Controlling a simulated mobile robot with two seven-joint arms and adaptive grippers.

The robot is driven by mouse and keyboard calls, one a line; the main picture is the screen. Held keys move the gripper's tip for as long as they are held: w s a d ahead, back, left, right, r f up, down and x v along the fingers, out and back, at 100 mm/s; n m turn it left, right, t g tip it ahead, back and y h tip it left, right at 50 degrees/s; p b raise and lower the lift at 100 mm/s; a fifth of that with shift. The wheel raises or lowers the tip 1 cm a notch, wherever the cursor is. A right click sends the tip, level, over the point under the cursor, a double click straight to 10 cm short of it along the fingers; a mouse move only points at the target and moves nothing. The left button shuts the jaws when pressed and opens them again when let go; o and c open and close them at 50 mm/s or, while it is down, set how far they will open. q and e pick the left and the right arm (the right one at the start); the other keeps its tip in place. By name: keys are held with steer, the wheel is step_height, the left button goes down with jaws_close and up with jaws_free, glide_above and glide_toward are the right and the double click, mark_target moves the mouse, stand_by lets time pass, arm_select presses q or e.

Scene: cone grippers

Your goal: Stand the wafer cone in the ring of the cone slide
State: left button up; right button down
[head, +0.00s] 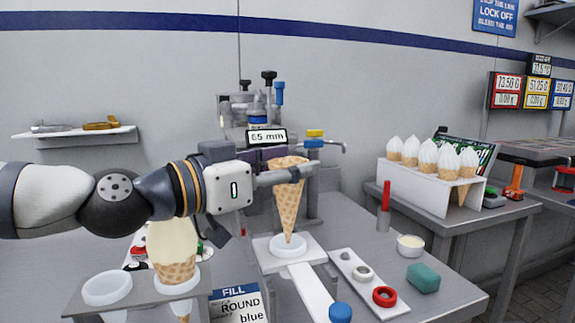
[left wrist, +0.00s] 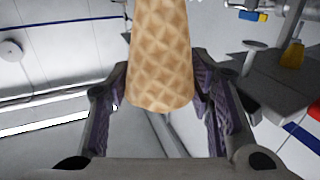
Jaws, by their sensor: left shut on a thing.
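The wafer cone (head: 288,212) is empty and upright, open end up, under the dispensing machine. My left gripper (head: 292,174) is shut on it near its wide top. In the left wrist view the wafer cone (left wrist: 160,65) shows between the two fingers of the left gripper (left wrist: 160,115). The cone slide (head: 312,291) is a white strip with a white ring (head: 287,247) at its back end. The cone's tip appears in line with the ring's opening; I cannot tell whether it is inside or just above. My right gripper is not in view.
A rack at front left has an empty ring (head: 107,288) and a filled cone (head: 173,250). A blue knob (head: 340,313) sits at the slide's front. A tray with loose rings (head: 384,296), a green sponge (head: 423,277) and a white tub (head: 410,246) lie right.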

mark_target(280, 207)
arm_select(q)
steer(key=shift+f, duration=0.1)
